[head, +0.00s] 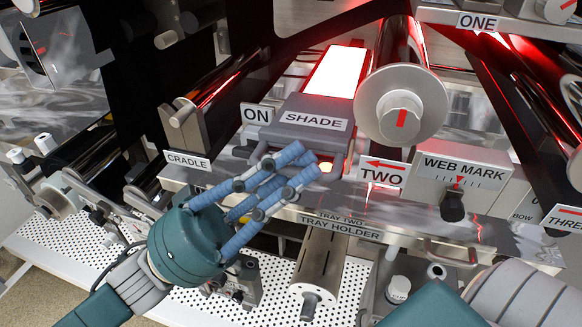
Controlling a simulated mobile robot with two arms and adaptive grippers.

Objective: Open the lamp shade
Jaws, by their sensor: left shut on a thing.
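The lamp shade (300,134) is a dark grey cover labelled SHADE, at the upper middle of the head view. A lit white panel with red edges (336,70) shows bare behind it.
A large roller with a grey end disc (401,105) stands right of the shade. The WEB MARK box (463,172) with a black knob is further right. The tray holder rail (330,222) runs below. The cradle (187,161) lies left, and a perforated white deck (272,285) lies underneath.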

